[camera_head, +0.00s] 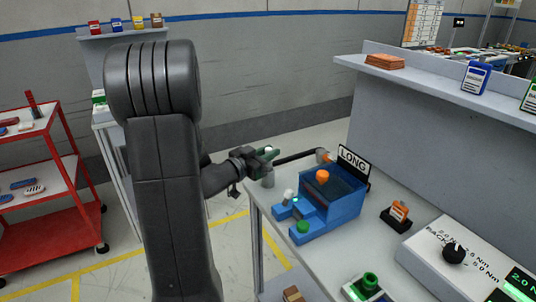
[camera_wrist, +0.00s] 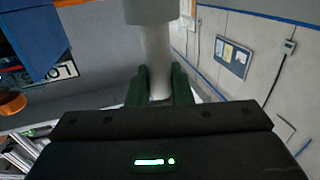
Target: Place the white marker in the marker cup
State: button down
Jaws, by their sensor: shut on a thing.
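A grey cylinder, apparently the marker cup (camera_head: 267,179), stands on the bench just below the gripper. In the upside-down wrist view, a wider grey cylinder (camera_wrist: 150,10) meets the marker's lower end. I cannot tell how far the marker is inside it.
A blue fixture (camera_head: 335,212) with orange and green knobs and a LONG sign (camera_head: 353,164) stands close right of the cup. A dark rod with an orange end (camera_head: 323,156) lies behind. A torque box (camera_head: 460,258) is further right. A red cart (camera_head: 60,255) stands left.

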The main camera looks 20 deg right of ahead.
jog(key=shift+r, duration=0.1)
jog(key=shift+f, duration=0.2)
jog(key=c, duration=1.3)
grip_release()
jog(key=shift+r, duration=0.1)
jog(key=shift+a+r, duration=0.1)
jog(key=shift+r, duration=0.05)
jog(key=v, duration=1.1)
jog(key=shift+s+a, duration=0.15)
jog(key=shift+a, duration=0.25)
